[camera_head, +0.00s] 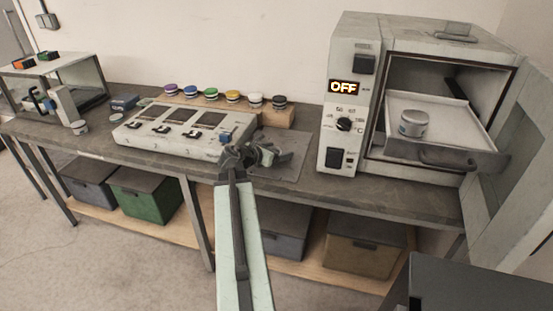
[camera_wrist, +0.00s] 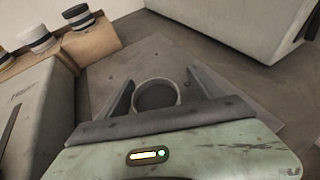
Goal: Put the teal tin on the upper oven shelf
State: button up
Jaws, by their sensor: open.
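My gripper (camera_head: 250,157) is low over the dark mat on the bench, between the control panel and the oven. In the wrist view my gripper (camera_wrist: 160,80) is open, its fingers on either side of a round tin (camera_wrist: 157,94) with a pale rim and dark top. Its side colour is hidden there; in the head view a greenish patch shows beside the gripper, partly hidden by it. The oven (camera_head: 349,110) stands open at the right, its display reading OFF. A pulled-out shelf (camera_head: 455,128) holds a pale tin with a blue-grey band (camera_head: 413,123).
The control panel (camera_head: 185,128) stands left of my gripper. A wooden rack (camera_head: 288,115) behind it carries several coloured-lid tins. The oven door (camera_head: 520,150) hangs open at the right.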

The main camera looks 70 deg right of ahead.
jog(key=shift+w+d+f, duration=0.2)
jog(key=shift+d+f, duration=0.15)
jog(key=shift+d, duration=0.3)
jog(key=shift+c, duration=1.2)
jog(key=shift+a, duration=0.1)
grip_shut()
notch_tip(320, 180, up, 18)
jog(key=p, duration=1.8)
